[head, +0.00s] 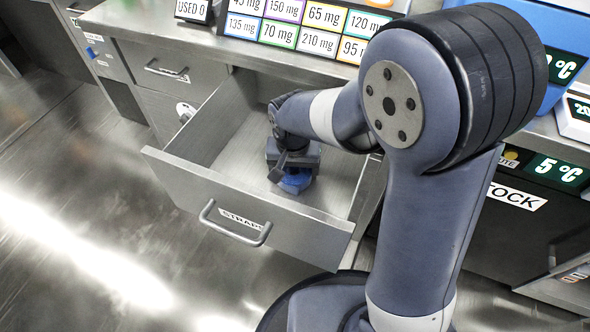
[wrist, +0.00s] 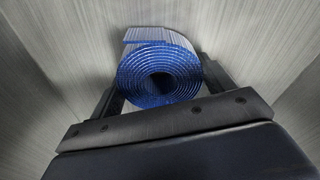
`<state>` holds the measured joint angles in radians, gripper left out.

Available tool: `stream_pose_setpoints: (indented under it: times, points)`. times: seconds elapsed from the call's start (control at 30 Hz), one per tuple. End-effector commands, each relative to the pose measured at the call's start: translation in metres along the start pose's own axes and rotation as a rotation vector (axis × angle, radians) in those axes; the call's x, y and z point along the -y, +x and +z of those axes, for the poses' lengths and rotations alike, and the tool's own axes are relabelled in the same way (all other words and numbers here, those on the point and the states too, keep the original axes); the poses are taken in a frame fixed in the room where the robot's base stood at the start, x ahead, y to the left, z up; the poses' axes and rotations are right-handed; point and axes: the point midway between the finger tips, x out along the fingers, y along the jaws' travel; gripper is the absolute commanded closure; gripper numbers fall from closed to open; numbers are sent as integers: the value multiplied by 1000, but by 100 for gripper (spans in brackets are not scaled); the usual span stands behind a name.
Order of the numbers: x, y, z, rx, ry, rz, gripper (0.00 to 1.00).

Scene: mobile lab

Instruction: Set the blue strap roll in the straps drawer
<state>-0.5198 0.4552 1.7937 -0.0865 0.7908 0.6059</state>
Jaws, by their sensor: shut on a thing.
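The straps drawer (head: 187,189) is pulled open, with a label reading "STRAPS" partly visible on its front. My gripper (head: 290,172) reaches down inside the drawer. The blue strap roll (head: 296,182) is at the fingertips, low in the drawer and partly hidden by the gripper in the head view. In the wrist view the blue strap roll (wrist: 158,72) shows its spiral end between the two fingers of my gripper (wrist: 160,85), which is shut on it. Bare metal drawer surfaces surround the roll. I cannot tell whether it touches the drawer floor.
The drawer's left part is bare. A closed drawer (head: 168,70) with a handle is at the upper left. The counter (head: 150,22) above carries a board of mg labels (head: 300,25). A cabinet marked "STOCK" (head: 516,198) stands at the right. The floor at left is clear.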

Motion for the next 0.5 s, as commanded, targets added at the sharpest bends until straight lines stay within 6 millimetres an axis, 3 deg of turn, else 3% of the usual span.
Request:
stream_pose_setpoints:
  times: [0.2, 0.23, 0.5]
  points:
    - [0, 4, 0, 0, 0, 0, 56]
    - [0, 3, 0, 0, 0, 0, 21]
    - [0, 3, 0, 0, 0, 0, 0]
